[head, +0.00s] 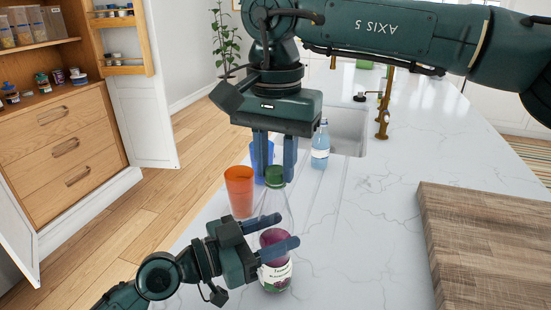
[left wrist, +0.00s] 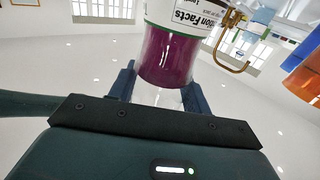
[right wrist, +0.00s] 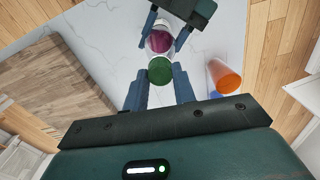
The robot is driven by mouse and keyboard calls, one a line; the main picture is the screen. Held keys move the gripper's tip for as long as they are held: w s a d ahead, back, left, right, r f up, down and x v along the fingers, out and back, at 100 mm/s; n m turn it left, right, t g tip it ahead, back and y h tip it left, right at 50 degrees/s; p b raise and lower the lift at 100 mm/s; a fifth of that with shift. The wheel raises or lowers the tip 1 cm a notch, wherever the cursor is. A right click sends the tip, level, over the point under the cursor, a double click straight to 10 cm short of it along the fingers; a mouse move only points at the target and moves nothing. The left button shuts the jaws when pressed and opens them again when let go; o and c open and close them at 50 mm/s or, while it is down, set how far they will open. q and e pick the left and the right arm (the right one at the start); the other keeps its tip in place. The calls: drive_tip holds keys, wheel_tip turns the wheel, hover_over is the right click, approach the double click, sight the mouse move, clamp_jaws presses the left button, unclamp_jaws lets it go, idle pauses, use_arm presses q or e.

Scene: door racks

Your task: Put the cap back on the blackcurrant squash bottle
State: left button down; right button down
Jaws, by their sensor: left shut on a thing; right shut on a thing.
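The blackcurrant squash bottle (head: 277,215) stands upright on the counter, clear above with purple liquid and a white label low down. My left gripper (head: 285,231) is shut on its body from the left; the left wrist view shows the purple liquid (left wrist: 167,58) just past the fingers. The green cap (head: 274,174) is at the top of the bottle's neck, between the fingers of my right gripper (head: 275,170), which points down from above. In the right wrist view the cap (right wrist: 160,70) lies between the fingertips, over the bottle. I cannot tell whether the cap is seated on the neck.
An orange cup (head: 239,190) stands left of the bottle, with a blue cup (head: 262,155) behind. A clear bottle of pale blue liquid (head: 320,147) stands by the sink (head: 346,128). A wooden board (head: 480,240) lies at the right. The counter between is clear.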

use_arm(q)
drive_tip(key=shift+f, duration=0.2)
use_arm(e)
drive_tip(key=m, duration=2.1)
drive_tip(key=shift+m, duration=0.3)
drive_tip(key=m, duration=0.4)
drive_tip(key=shift+m, duration=0.3)
drive_tip(key=m, duration=0.3)
drive_tip(key=shift+f+m, duration=0.1)
drive_tip(key=shift+m, duration=0.3)
drive_tip(key=c, duration=1.1)
unclamp_jaws()
drive_tip(key=shift+o, duration=0.2)
